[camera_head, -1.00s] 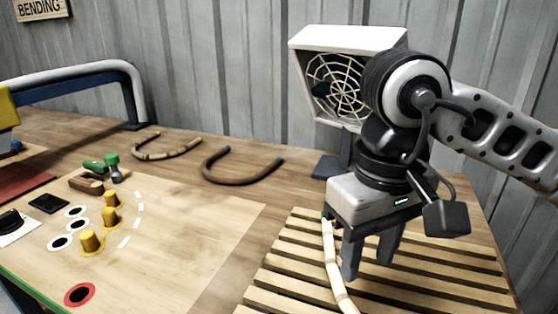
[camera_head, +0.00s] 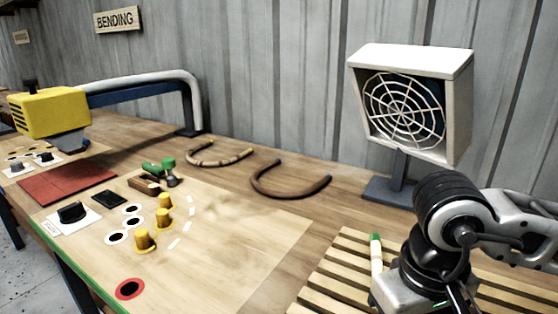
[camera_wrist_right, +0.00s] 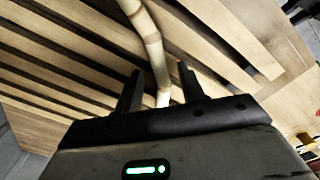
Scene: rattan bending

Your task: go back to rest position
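A pale jointed rattan pole (camera_head: 376,259) with a green tip lies on the slatted wooden rack (camera_head: 340,262) at the lower right of the head view. My right arm's wrist hides its nearer part. In the right wrist view the pole (camera_wrist_right: 152,45) runs down towards my right gripper (camera_wrist_right: 160,88). Its two fingers stand apart, with the pole's end showing in the gap and clear space on both sides. I cannot tell the height between fingers and pole. In the head view the right fingers are hidden or out of frame. My left gripper is not in view.
A heater with a round grille (camera_head: 405,110) stands behind the rack. Two bent rattan pieces, one pale (camera_head: 220,160) and one brown (camera_head: 290,194), lie on the table. The board with yellow pegs (camera_head: 145,239) is at left. A yellow machine (camera_head: 50,112) stands far left.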

